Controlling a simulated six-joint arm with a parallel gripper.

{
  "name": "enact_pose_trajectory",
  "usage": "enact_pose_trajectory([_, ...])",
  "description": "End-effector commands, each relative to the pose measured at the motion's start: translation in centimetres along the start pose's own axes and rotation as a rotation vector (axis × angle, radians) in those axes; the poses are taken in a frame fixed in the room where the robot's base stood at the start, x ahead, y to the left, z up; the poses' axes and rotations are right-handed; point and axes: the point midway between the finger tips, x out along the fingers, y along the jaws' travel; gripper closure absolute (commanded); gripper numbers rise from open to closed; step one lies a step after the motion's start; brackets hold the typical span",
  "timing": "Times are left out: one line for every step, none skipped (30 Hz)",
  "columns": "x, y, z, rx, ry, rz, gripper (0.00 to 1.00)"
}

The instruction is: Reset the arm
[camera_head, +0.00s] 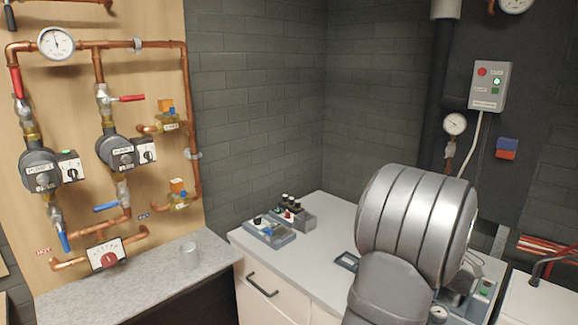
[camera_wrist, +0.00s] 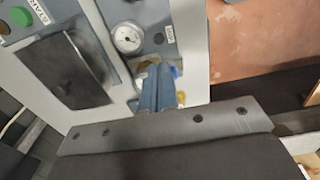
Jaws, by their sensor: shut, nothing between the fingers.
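My arm's large grey ribbed joint shows at the lower right of the head view, over the white counter (camera_head: 318,268). My gripper is hidden behind it there. In the wrist view my gripper (camera_wrist: 166,68) shows as two blue-grey fingers close together, with nothing held between them. The fingertips are near a grey-blue panel with a round gauge (camera_wrist: 127,38) just to their left. I cannot tell whether they touch the panel.
Control boxes (camera_head: 270,231) stand at the counter's back left. A clear cup (camera_head: 190,256) stands on the grey ledge (camera_head: 140,283) below two pumps and copper pipes. A grey switch box (camera_head: 490,86) hangs on the right wall. A green START button (camera_wrist: 20,16) shows in the wrist view.

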Motion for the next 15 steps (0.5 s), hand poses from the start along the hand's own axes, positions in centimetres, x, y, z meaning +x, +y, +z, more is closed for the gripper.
enact_pose_trajectory([1.1, -0.1, 0.0, 0.0, 0.0, -0.004, 1.0])
enact_pose_trajectory([1.8, -0.1, 0.0, 0.001, 0.0, -0.005, 1.0])
enact_pose_trajectory([2.5, -0.1, 0.0, 0.001, 0.0, -0.003, 1.0])
enact_pose_trajectory([2.7, 0.0, 0.0, 0.001, 0.001, -0.001, 1.0])
enact_pose_trajectory([1.5, 0.1, 0.0, 0.001, 0.001, 0.006, 1.0])
enact_pose_trajectory([0.6, 0.1, 0.0, 0.001, 0.001, 0.006, 1.0])
enact_pose_trajectory([-0.1, 0.1, 0.0, 0.001, 0.001, 0.006, 1.0])
enact_pose_trajectory([-0.7, 0.1, 0.0, 0.001, 0.002, 0.006, 1.0])
enact_pose_trajectory([-1.4, 0.1, 0.0, 0.001, 0.002, 0.006, 1.0])
enact_pose_trajectory([-2.0, 0.1, 0.0, 0.001, 0.002, 0.004, 1.0])
enact_pose_trajectory([-2.6, 0.1, 0.0, 0.001, 0.002, 0.004, 1.0])
enact_pose_trajectory([-3.3, 0.1, 0.0, 0.001, 0.002, 0.004, 1.0])
enact_pose_trajectory([-3.9, 0.1, 0.0, 0.001, 0.002, 0.004, 1.0])
enact_pose_trajectory([-4.4, 0.1, 0.0, 0.001, 0.002, 0.004, 1.0])
enact_pose_trajectory([-5.0, 0.1, 0.0, 0.001, 0.002, 0.003, 1.0])
